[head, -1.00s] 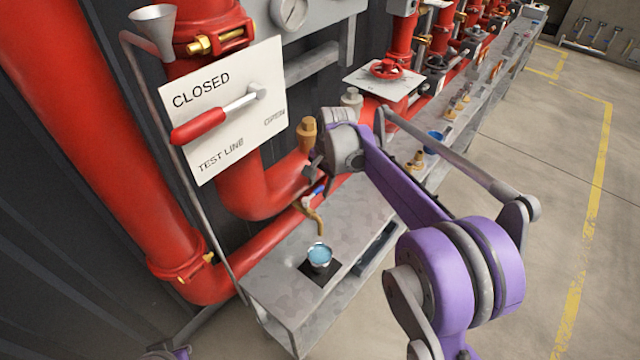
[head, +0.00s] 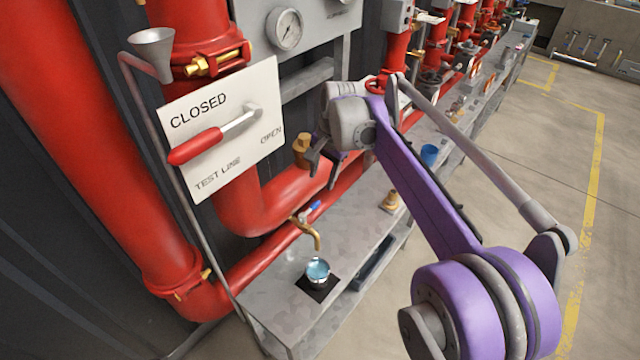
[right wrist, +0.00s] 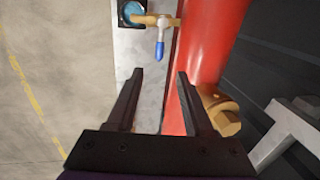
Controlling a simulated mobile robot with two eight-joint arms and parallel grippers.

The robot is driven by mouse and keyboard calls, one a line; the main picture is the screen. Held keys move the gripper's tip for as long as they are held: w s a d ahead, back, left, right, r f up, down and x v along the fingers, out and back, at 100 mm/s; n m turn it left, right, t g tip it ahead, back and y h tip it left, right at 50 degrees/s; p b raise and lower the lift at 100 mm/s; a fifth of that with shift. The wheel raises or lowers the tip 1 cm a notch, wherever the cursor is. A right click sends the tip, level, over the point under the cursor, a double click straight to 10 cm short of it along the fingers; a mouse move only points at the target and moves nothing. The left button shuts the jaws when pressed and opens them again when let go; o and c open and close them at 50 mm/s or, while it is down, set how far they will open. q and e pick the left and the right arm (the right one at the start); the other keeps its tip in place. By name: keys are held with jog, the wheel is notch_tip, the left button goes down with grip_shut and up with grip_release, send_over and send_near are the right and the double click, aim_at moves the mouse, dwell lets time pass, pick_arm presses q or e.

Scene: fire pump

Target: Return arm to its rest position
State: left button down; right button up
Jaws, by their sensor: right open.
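My right arm, purple and grey, comes in from the lower right of the head view. My right gripper (head: 322,160) is at its far end, partly hidden by the wrist, in front of the red pipe and beside a brass fitting (head: 302,150). In the right wrist view the right gripper (right wrist: 158,90) is open with nothing between its fingers. Past the fingertips are a brass tap with a blue handle (right wrist: 160,50) and a cup of blue liquid (right wrist: 131,12). The tap (head: 308,233) and cup (head: 317,271) also show in the head view. My left gripper is not in view.
A white test-line panel (head: 225,128) with a red-handled lever (head: 195,147) at CLOSED stands left of the gripper. Red pipes (head: 120,170) run behind. A grey bench (head: 290,320) extends away with a blue cup (head: 429,154). Open floor lies at right.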

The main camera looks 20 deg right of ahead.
jog(key=shift+r, duration=0.25)
jog(key=s+a+f+n+t, duration=0.1)
jog(key=s+f+n, duration=0.3)
jog(key=s, duration=0.5)
jog(key=s+a+f+n+t, duration=0.1)
jog(key=s+f+n, duration=0.3)
jog(key=s, duration=0.5)
jog(key=s+a+f+n+t+h, duration=0.1)
jog(key=s+a+f+n, duration=0.1)
jog(key=s, duration=0.8)
notch_tip(320, 180, down, 2)
jog(key=shift+f+n+t, duration=0.15)
jog(key=shift+n+t, duration=0.15)
jog(key=shift+n, duration=0.6)
jog(key=shift+o, duration=0.3)
